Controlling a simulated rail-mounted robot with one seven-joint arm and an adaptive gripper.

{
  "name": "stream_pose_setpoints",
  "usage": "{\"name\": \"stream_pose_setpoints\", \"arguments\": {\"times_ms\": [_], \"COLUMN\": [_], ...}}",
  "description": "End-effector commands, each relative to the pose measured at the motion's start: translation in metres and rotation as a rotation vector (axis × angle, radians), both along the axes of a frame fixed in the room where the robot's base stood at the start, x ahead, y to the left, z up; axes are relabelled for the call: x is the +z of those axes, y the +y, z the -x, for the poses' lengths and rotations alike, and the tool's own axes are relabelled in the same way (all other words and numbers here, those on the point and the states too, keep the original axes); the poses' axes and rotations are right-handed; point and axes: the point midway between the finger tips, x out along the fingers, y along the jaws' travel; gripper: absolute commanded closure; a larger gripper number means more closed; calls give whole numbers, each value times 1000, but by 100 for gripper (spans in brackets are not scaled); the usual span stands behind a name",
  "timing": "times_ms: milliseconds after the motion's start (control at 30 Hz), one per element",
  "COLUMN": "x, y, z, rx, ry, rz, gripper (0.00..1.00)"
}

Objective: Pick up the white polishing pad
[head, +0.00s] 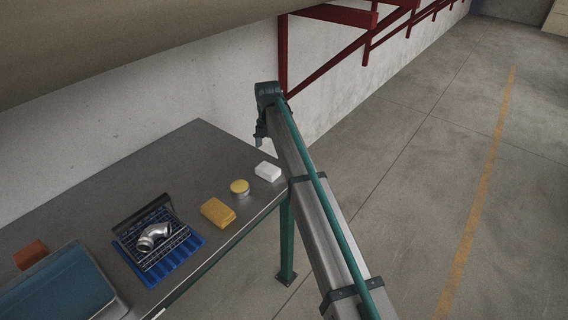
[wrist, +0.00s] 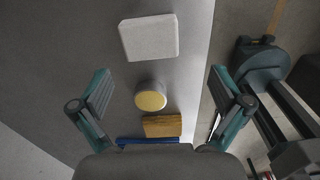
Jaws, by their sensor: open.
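The white polishing pad (head: 268,171) is a small white block lying flat near the right end of the grey table. In the wrist view the pad (wrist: 149,38) lies at the top, beyond and between my fingertips, not touched by them. My gripper (wrist: 162,82) is open and empty, its two teal fingers spread wide. In the head view my gripper (head: 260,138) hangs above the table's end, just behind and left of the pad. Its height above the table is hard to judge.
A yellow-topped round tin (head: 239,187) and an orange-yellow block (head: 218,213) lie left of the pad. A blue tray (head: 198,242) holds a wire basket with a metal pipe elbow (head: 153,236). A teal case (head: 60,285) and a red-brown block (head: 31,254) stand far left. A wall runs behind the table (head: 190,150).

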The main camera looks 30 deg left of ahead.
Motion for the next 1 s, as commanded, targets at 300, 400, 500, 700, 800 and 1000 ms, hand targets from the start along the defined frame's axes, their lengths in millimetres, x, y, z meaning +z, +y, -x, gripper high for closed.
{"name": "stream_pose_setpoints", "arguments": {"times_ms": [300,400,500,700,800,1000], "x": [-7,-22,-35,-45,-54,-82], "y": [18,18,18,18,17,16], "z": [10,10,9,9,9,8], "rx": [80,79,78,77,77,76], "ry": [-2,-1,-2,-2,-2,-1], "rz": [-2,-1,-2,-2,-2,-1], "gripper": [0,0,0,0,0,0]}}
